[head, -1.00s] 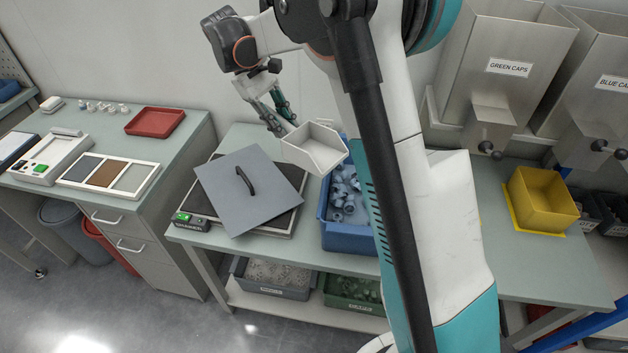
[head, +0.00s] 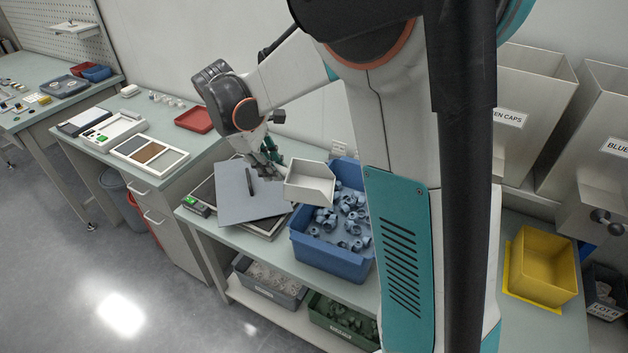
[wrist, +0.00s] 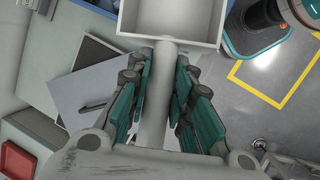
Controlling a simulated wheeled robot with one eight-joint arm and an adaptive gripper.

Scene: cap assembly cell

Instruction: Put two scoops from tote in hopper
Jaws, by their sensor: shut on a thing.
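My gripper (head: 270,162) is shut on the handle of a pale scoop (head: 309,183). The wrist view shows the scoop handle (wrist: 158,95) between the teal fingers, with the scoop's box-shaped bowl at the top. The bowl looks empty in the head view and hangs above the left part of the blue tote (head: 335,262). The tote holds many blue-grey caps (head: 350,222). Two steel hoppers stand at the right: one label reads partly "EN CAPS" (head: 525,95), the other partly "BLUE" (head: 597,150). My arm hides part of the bench and the left hopper.
A grey lid (head: 240,200) with a black handle lies on a scale beside the tote. A yellow bin (head: 543,265) stands below the hoppers. A red tray (head: 194,119) sits on the left bench. Bins stand on the lower shelf.

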